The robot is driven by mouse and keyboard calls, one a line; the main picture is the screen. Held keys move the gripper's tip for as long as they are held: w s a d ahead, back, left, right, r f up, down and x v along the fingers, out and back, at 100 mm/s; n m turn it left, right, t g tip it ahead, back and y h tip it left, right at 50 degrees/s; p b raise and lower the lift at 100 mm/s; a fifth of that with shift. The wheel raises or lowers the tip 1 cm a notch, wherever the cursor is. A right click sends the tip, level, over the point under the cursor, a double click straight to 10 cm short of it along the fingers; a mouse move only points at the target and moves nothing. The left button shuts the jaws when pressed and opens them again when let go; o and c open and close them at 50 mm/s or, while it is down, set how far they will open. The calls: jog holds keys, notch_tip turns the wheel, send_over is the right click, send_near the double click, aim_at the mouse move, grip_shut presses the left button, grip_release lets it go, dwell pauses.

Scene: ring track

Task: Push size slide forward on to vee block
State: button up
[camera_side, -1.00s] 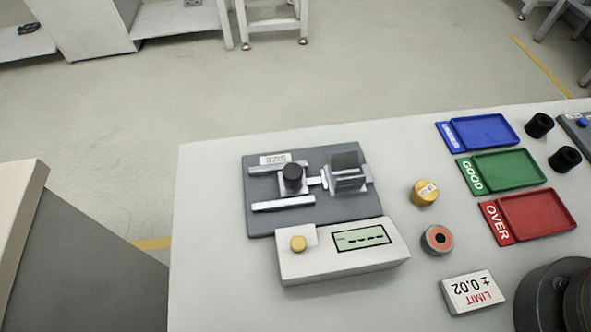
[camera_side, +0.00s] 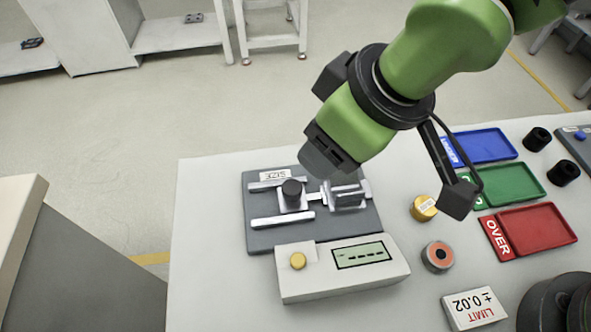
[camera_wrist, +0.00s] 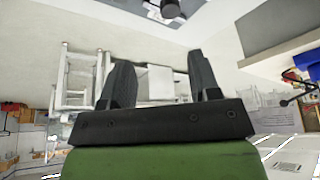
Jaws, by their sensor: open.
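The size slide (camera_side: 291,201), a light metal carriage with a black knob (camera_side: 291,187), sits between two rails on the grey SIZE fixture (camera_side: 262,237). The vee block (camera_side: 348,201) is to its right on the same fixture, and a short light bar lies between them. My arm reaches in from the upper right, its lower end above and behind the vee block, covering part of the fixture's back right. The jaws are hard to make out in the side view. In the wrist view my gripper (camera_wrist: 160,65) is open, its two dark fingers wide apart with nothing between them.
A white display unit (camera_side: 340,280) with a yellow button stands in front of the fixture. Blue (camera_side: 485,146), green (camera_side: 518,186) and red (camera_side: 537,224) trays lie further right.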

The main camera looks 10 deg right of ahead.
aim_at(293, 187)
jog(key=shift+n, duration=0.3)
jog(key=x, duration=0.4)
jog(key=s+x, duration=0.1)
jog(key=x, duration=0.6)
jog(key=shift+s+a+f, duration=0.15)
jog(key=shift+a+f, duration=0.25)
jog(key=shift+a, duration=0.1)
